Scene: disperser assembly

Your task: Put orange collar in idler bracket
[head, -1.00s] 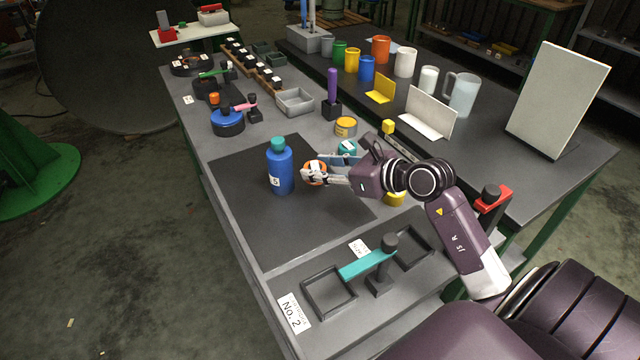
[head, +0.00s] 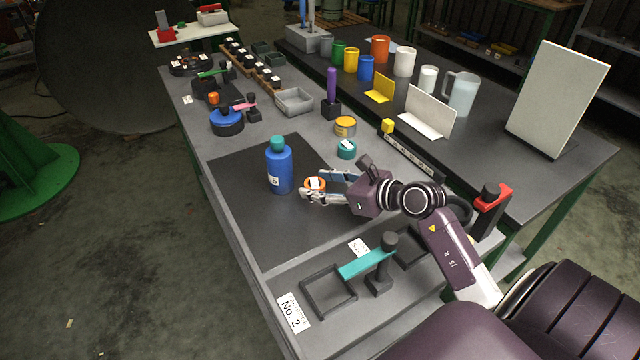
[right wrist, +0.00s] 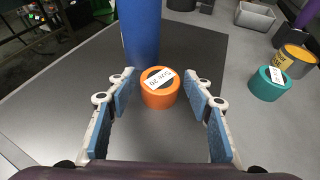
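The orange collar (head: 315,187) lies on the dark mat just right of the blue bottle (head: 280,170), a white label on its top. In the right wrist view the collar (right wrist: 160,96) is between and slightly beyond the open fingertips, with gaps on both sides. My right gripper (head: 318,186) is open around it, low over the mat; it also shows in the right wrist view (right wrist: 160,84). No part is clearly marked as the idler bracket; a teal arm on a black post (head: 368,263) stands at the front. My left gripper is not in view.
A teal collar (head: 347,150) and a yellow tin (head: 345,127) stand behind the gripper. The blue bottle is close beyond the collar. An empty black-framed tray (head: 328,296) is at the front. The mat's front-left part (head: 270,230) is clear.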

